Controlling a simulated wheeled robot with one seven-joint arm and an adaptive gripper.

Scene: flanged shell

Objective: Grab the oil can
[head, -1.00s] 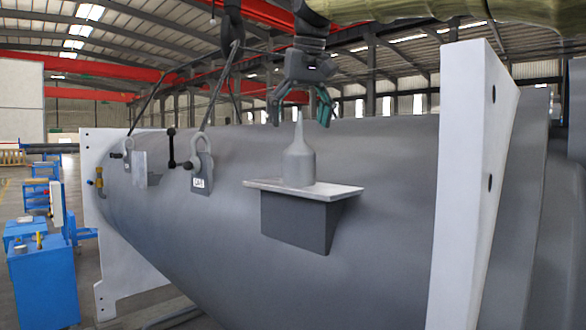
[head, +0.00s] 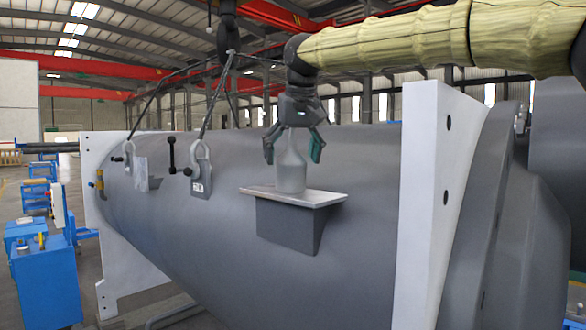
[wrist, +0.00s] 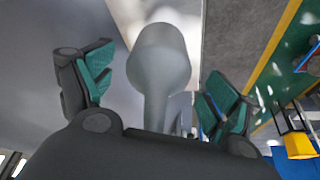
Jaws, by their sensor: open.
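The oil can (head: 291,171) is a grey bottle with a tapered neck. It stands upright on a small light shelf (head: 322,199) fixed to the big grey shell. My gripper (head: 293,153) is above it, pointing down, with its fingers open on either side of the can's upper part. The gripper's palm hides the can's spout in the head view. In the wrist view the can (wrist: 160,65) lies between the two green-padded fingers (wrist: 160,90), with visible gaps on both sides.
The grey shell (head: 200,240) fills the space behind and below the shelf. White flange plates (head: 432,200) stand at both ends. Blue carts (head: 42,285) stand on the floor at far left.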

